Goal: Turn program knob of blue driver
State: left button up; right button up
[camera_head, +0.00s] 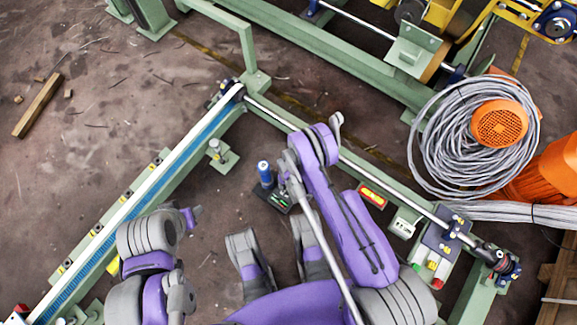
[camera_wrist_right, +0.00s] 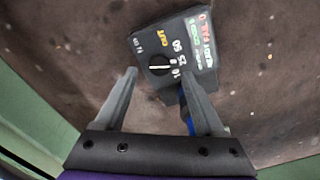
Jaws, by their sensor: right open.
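The blue driver has a blue handle (camera_head: 264,171) and a dark box-shaped base (camera_head: 277,198), standing on the floor inside the green frame. In the right wrist view its dark box (camera_wrist_right: 184,46) shows printed numbers and words. The round black program knob (camera_wrist_right: 159,65) has a white pointer line and lies at the box's near-left part. My right gripper (camera_wrist_right: 157,73) is open, its fingertips to either side of the knob in the picture; contact cannot be told. The right finger hides part of the driver. My left gripper (camera_head: 195,213) is away to the left, its jaws unclear.
A green frame with a long rod (camera_head: 350,160) runs behind and right of the driver. A pale rail (camera_head: 150,195) runs along the left. A grey cable coil (camera_head: 440,150) and orange machine parts (camera_head: 560,165) are at right. The brown floor (camera_head: 110,110) at upper left is largely clear.

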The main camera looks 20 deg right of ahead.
jog(key=shift+f+b, duration=0.35)
jog(key=shift+f, duration=1.45)
grip_shut()
